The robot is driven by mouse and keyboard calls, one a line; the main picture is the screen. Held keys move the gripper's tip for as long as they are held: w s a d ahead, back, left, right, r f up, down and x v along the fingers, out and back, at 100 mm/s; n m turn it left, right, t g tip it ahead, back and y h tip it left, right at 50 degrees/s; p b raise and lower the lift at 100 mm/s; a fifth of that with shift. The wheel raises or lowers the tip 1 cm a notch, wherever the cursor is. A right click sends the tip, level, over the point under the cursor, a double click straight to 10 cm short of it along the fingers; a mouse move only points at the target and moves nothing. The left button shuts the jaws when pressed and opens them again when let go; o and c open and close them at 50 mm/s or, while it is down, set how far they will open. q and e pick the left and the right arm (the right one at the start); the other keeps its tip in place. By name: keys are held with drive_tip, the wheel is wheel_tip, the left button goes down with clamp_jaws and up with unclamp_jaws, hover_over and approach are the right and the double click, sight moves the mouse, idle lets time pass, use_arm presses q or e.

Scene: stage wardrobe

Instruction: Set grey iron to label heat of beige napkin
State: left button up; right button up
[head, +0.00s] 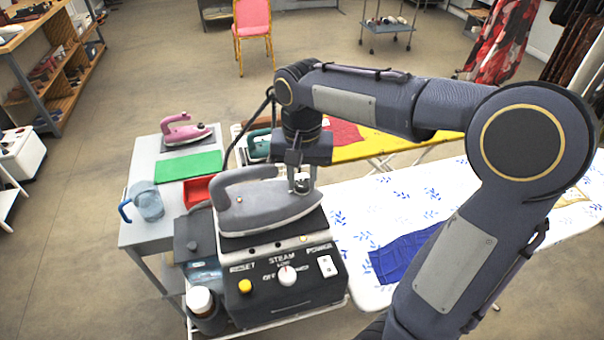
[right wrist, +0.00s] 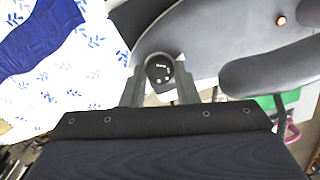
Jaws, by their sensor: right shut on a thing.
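The grey iron (head: 262,204) rests on top of a black steam station. Its dark dial (right wrist: 160,70) sits between the fingers of my right gripper (head: 301,181) at the iron's front end. In the right wrist view the gripper (right wrist: 159,80) is shut on the dial, which has pale marks too small to read. A beige cloth (head: 573,197), likely the napkin, lies at the far right of the white board, partly hidden by my arm; no label on it is readable. My left gripper is not in view.
The station (head: 262,268) has a yellow button, a STEAM knob and a POWER switch. A blue napkin (head: 400,254) lies on the white ironing board (head: 352,220). A pink iron (head: 184,134), green mat (head: 188,167) and jug (head: 148,203) stand on the grey table left.

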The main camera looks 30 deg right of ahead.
sight(302, 183)
drive_tip(key=m, duration=0.5)
drive_tip(key=shift+m, duration=0.4)
drive_tip(key=m+p, duration=0.1)
drive_tip(key=m, duration=0.4)
drive_tip(key=shift+m, duration=0.3)
drive_tip(key=o, duration=1)
drive_tip(key=shift+c, duration=0.2)
drive_tip(key=shift+r, duration=0.1)
wheel_tip(302, 183, up, 8)
drive_tip(key=shift+f, duration=0.2)
